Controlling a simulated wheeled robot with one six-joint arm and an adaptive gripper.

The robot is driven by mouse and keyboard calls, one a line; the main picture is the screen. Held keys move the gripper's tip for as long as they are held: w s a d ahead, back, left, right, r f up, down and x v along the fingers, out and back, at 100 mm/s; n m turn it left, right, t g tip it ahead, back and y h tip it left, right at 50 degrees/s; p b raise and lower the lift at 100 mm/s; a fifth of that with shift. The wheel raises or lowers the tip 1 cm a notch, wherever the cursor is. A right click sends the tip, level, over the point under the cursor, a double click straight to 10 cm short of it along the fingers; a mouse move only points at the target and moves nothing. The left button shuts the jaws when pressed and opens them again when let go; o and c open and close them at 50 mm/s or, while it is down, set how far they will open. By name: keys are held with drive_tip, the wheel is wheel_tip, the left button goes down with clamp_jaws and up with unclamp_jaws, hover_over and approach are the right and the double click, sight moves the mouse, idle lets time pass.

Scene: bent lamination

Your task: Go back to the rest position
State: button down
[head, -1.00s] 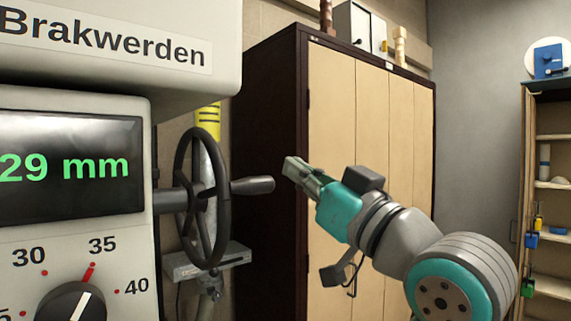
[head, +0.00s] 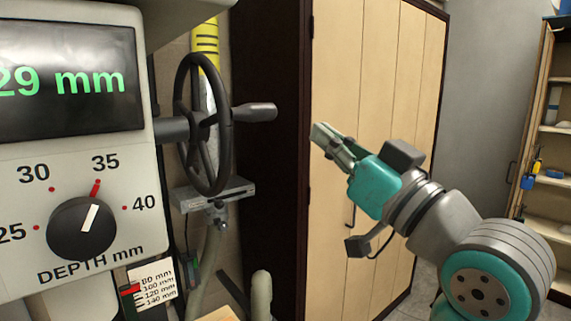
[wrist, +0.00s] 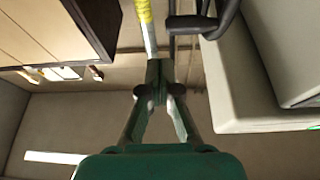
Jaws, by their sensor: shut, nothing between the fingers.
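My gripper (head: 325,139) is shut and empty in the head view, in front of the tall wooden cabinet. It points up and to the left, toward the handwheel's handle, with a gap between them. In the wrist view its fingers (wrist: 160,72) come together at the tips, with nothing held. My arm reaches in from the lower right of the head view.
The handwheel (head: 208,124) with its handle (head: 254,113) sticks out from the machine (head: 18,180) on the left. The depth knob (head: 82,229) points near 35. The tall cabinet (head: 359,146) stands behind my gripper. Open shelves (head: 551,201) stand at the right.

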drive_tip(key=d+f+m+h, duration=0.3)
drive_tip(key=f+h, duration=0.1)
drive_tip(key=f, duration=1.1)
drive_tip(key=d+f+m+h, duration=0.2)
drive_tip(key=f+m+h, duration=0.15)
drive_tip(key=f, duration=1.15)
drive_tip(key=s+d+f+m+g+h, duration=0.1)
drive_tip(key=s+d+f, duration=0.1)
drive_tip(key=s+f, duration=0.45)
drive_tip(key=s+d+f+m+h, duration=0.15)
drive_tip(key=s+f, duration=0.25)
drive_tip(key=f, duration=0.6)
drive_tip(key=s+f+n+g, duration=0.1)
drive_tip(key=s+f, duration=0.2)
drive_tip(key=s, duration=0.6)
drive_tip(key=s+f+n+g+h, duration=0.1)
drive_tip(key=s+f, duration=0.2)
drive_tip(key=s, duration=0.7)
drive_tip(key=s+d+f+n+g, duration=0.1)
drive_tip(key=s+f, duration=0.3)
drive_tip(key=s, duration=0.5)
drive_tip(key=shift+s+h, duration=0.3)
drive_tip(key=shift+h, duration=0.1)
